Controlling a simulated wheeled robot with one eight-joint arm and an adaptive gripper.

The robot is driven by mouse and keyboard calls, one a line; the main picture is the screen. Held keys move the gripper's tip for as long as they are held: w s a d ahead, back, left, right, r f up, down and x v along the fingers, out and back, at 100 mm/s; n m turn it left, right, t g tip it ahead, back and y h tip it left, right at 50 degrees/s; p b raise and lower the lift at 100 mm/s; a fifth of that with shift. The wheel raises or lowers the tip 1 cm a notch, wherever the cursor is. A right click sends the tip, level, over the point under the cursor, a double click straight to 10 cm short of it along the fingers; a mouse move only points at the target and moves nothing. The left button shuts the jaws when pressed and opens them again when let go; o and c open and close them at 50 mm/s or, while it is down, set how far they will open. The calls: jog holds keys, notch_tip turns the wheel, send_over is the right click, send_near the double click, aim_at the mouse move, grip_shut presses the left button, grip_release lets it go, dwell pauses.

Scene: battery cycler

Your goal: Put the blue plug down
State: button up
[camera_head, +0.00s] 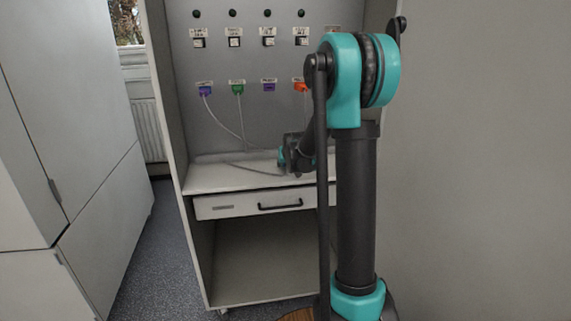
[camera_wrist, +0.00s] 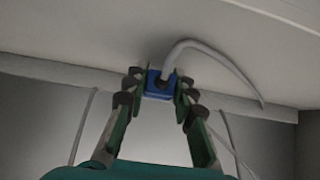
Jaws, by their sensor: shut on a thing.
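The blue plug (camera_wrist: 157,86) is between the fingertips of my gripper (camera_wrist: 159,82) in the wrist view, with a grey-white cable (camera_wrist: 205,47) curving away from it. The gripper is shut on the plug. A pale shelf surface lies close beyond the plug; I cannot tell whether the plug touches it. In the head view my gripper (camera_head: 284,159) is low over the cabinet's shelf (camera_head: 215,180), partly hidden by my own arm. The plug itself cannot be made out there.
A drawer (camera_head: 245,205) is shut below the shelf. The shelf's left part is largely clear.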

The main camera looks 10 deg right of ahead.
jog(key=shift+f, duration=0.3)
jog(key=o, duration=0.9)
jog(key=shift+c, duration=0.2)
jog(key=shift+r, duration=0.15)
jog(key=shift+r, duration=0.3)
jog(key=v, duration=1.2)
jog(key=shift+r, duration=0.15)
jog(key=s+f+g, duration=0.1)
jog(key=s+f, duration=0.5)
jog(key=s, duration=0.5)
jog(key=s+f+g, duration=0.2)
jog(key=s+f, duration=0.4)
jog(key=s, duration=0.5)
jog(key=s+f+g, duration=0.2)
jog(key=s+f, duration=0.3)
jog(key=s, duration=0.6)
jog(key=shift+f, duration=0.4)
